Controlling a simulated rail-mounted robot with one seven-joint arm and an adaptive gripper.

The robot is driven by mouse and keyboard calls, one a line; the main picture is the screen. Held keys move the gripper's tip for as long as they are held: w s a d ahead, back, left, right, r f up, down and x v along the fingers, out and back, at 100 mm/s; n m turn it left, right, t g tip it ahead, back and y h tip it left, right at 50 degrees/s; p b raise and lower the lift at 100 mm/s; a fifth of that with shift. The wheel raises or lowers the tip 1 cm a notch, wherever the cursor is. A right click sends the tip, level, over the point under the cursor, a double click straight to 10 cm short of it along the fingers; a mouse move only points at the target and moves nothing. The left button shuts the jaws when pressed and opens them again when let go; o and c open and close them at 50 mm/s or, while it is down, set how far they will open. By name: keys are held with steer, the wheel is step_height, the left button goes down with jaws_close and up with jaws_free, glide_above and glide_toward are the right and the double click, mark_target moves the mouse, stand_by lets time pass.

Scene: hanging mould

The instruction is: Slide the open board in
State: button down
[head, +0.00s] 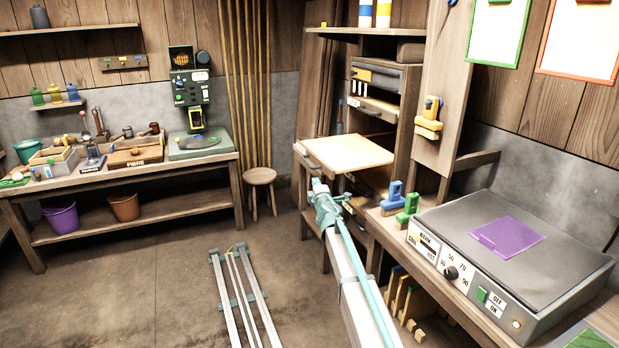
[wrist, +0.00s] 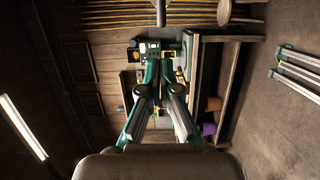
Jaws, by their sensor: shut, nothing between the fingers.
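The open board (head: 349,153) is a flat, pale wooden panel. It sticks out to the left from the shelf unit (head: 386,80) in the head view, level and with nothing on it. My gripper (head: 318,188) is just below and in front of the board in that picture; I cannot tell whether it touches the board. In the wrist view the fingers of my gripper (wrist: 158,70) run close together at their tips, with nothing between them. The board does not show in the wrist view.
A bench at right holds a grey hot plate (head: 510,245) with a purple sheet (head: 506,236); green (head: 408,208) and blue (head: 393,198) clamps stand beside it. A stool (head: 260,177) stands left of the board. A workbench (head: 120,172) lines the back left.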

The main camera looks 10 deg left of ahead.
glide_toward(320, 167)
steer(key=w+a, duration=0.2)
steer(key=a, duration=0.1)
steer(key=w+a, duration=0.2)
steer(key=shift+a, duration=0.25)
steer(key=d, duration=0.1)
steer(key=w+d, duration=0.1)
steer(key=shift+w+d+p, duration=0.3)
steer(key=shift+w+d, duration=0.2)
steer(key=shift+d, duration=0.25)
